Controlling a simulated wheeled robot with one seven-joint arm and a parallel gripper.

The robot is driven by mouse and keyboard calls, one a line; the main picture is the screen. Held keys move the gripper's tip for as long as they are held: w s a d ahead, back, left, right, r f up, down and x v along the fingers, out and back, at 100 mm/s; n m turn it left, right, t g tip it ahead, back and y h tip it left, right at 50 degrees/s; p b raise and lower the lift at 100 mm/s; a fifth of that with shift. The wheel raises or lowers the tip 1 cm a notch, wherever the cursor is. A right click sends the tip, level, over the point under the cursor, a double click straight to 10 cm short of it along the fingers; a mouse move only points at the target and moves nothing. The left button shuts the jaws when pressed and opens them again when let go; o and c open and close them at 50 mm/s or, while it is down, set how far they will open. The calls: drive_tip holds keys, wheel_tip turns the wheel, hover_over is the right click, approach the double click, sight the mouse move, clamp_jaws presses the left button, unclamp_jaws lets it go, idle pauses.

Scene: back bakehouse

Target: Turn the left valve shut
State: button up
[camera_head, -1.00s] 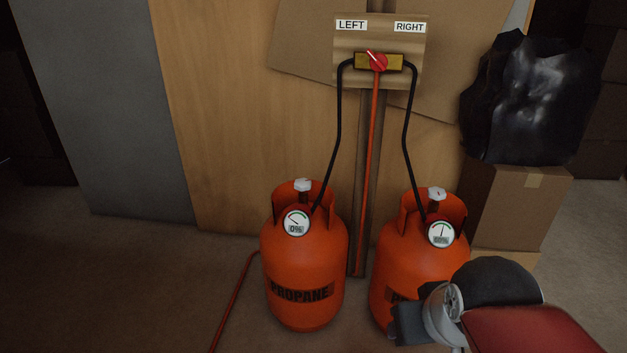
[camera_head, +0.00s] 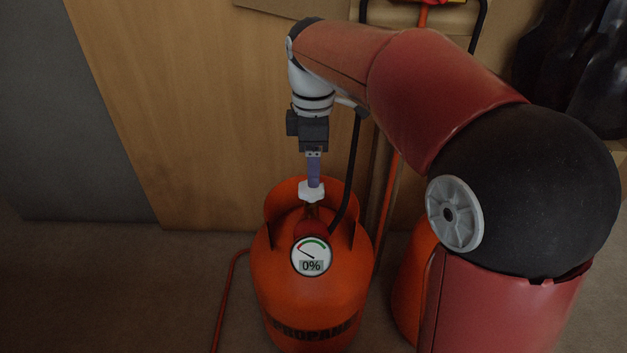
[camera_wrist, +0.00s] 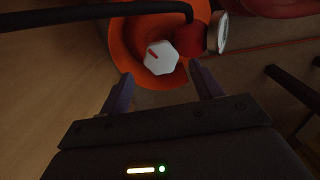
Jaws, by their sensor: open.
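The left propane cylinder (camera_head: 300,285) is orange and stands upright on the floor. Its gauge (camera_head: 311,257) reads 0%. The white valve knob (camera_head: 311,192) sits on top, inside the collar. In the wrist view the white knob (camera_wrist: 161,57) has a red mark and lies ahead of the fingertips. My gripper (camera_head: 313,183) points down right above the knob. In the wrist view my gripper (camera_wrist: 163,86) has its two fingers apart with nothing between them; the knob appears just beyond them. I cannot tell whether a finger touches the knob.
The right orange cylinder (camera_head: 412,276) is mostly hidden behind my arm. A black hose (camera_head: 350,175) rises from the left valve, close beside my gripper. A red hose (camera_head: 229,300) runs along the floor at the left. A wooden panel (camera_head: 190,110) stands behind.

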sight(311, 190)
wheel_tip(311, 190, down, 5)
drive_tip(key=shift+f+b, duration=0.1)
drive_tip(key=shift+b, duration=0.35)
drive_tip(key=c, duration=1)
